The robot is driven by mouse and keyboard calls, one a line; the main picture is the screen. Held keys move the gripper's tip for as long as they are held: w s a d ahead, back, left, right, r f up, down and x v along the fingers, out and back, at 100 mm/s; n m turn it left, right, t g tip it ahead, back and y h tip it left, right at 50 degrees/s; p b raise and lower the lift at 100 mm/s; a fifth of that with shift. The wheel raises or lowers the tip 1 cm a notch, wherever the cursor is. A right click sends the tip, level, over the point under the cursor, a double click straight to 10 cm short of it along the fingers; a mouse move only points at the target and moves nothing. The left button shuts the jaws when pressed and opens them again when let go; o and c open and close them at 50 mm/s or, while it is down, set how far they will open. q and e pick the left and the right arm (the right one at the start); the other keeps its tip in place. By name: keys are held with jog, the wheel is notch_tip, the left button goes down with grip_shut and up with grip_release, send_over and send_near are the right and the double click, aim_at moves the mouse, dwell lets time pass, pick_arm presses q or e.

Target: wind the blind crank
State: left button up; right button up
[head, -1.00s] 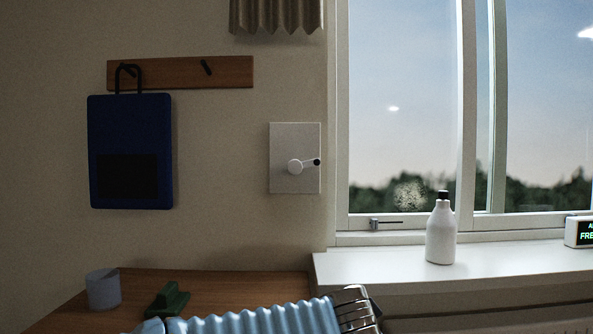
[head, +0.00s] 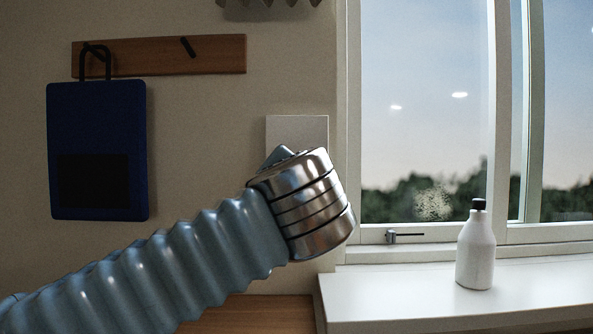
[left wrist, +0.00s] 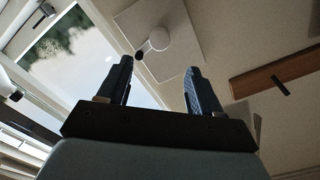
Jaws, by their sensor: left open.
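The crank's pale wall plate (head: 297,128) shows above my left wrist in the head view. The crank itself is hidden there behind my arm. In the left wrist view the plate (left wrist: 190,50) carries a round white hub (left wrist: 158,39) with a short arm and a dark knob (left wrist: 139,55). My left gripper (left wrist: 160,78) is open, with its two dark fingers apart and nothing between them. The knob lies just beyond the fingertips, nearer the left finger in that view. My right gripper is not in view.
A blue bag (head: 98,150) hangs from a wooden peg rail (head: 160,55) at the left. A white bottle (head: 476,250) stands on the windowsill (head: 420,295) at the right. The window frame (head: 353,130) is close beside the plate. A wooden surface (head: 250,315) lies below.

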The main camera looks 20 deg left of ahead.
pick_arm(q)
jog(key=p+x, duration=0.2)
jog(key=x, duration=1)
jog(key=shift+p, duration=0.3)
jog(key=shift+w+f, duration=0.1)
jog(key=shift+w, duration=0.05)
jog(key=c, duration=1)
